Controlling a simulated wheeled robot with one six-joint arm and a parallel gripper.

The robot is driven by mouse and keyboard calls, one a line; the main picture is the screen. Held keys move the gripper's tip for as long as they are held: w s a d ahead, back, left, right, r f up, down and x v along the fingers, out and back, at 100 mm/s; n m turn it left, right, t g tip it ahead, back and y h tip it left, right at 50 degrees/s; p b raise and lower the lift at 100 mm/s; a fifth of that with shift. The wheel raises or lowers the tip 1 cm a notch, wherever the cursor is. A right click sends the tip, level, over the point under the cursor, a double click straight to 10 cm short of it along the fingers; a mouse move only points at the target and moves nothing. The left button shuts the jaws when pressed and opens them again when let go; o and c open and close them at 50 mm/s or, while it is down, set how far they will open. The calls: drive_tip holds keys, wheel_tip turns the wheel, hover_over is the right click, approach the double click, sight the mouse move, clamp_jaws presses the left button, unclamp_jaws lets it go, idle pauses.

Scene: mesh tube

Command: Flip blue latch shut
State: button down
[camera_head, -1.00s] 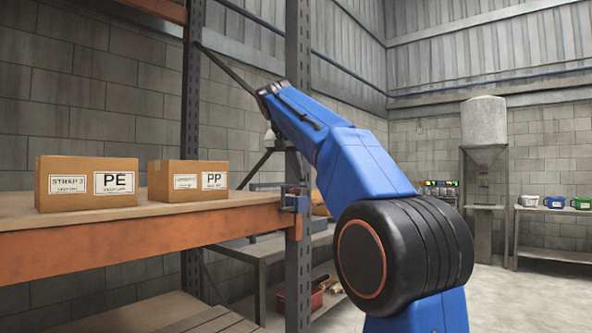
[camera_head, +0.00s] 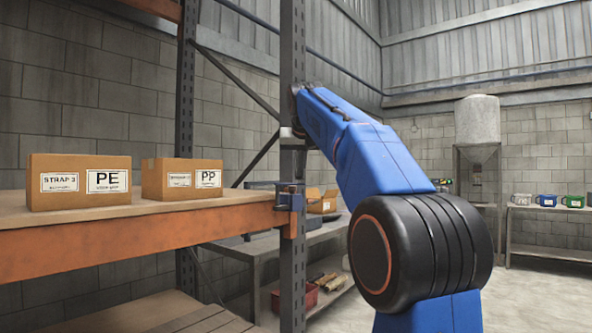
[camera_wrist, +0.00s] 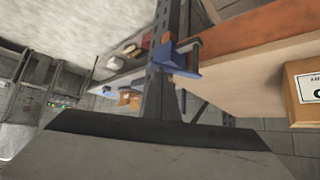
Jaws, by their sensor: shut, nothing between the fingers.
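The blue latch (camera_head: 290,200) is mounted on the grey rack post at the right end of the orange shelf beam. It also shows in the wrist view (camera_wrist: 180,58), above the middle, with a dark bar on its right. Whether the latch is open or shut is too small to tell. In the head view my wrist end is beside the post, above the latch.
The grey rack post (camera_head: 293,90) stands close to my arm. Cardboard boxes marked PE (camera_head: 78,182) and PP (camera_head: 182,179) stand on the shelf. A lower grey bench (camera_head: 262,247) with an open carton (camera_head: 322,203) and a red bin lies behind. The floor at right is clear.

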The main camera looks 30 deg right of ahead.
drive_tip(key=w+d+n+y, duration=0.2)
drive_tip(key=n+y, duration=0.1)
drive_tip(key=d+n+t+y, duration=0.1)
drive_tip(key=d+n, duration=0.1)
drive_tip(key=shift+w, duration=0.4)
drive_tip(key=w+n+y, duration=0.1)
drive_tip(key=w+d+n+y, duration=0.1)
drive_tip(key=n, duration=0.1)
drive_tip(key=shift+w+d, duration=0.1)
drive_tip(key=shift+w, duration=0.1)
drive_tip(key=shift+a, duration=0.8)
drive_tip(key=shift+s, duration=0.1)
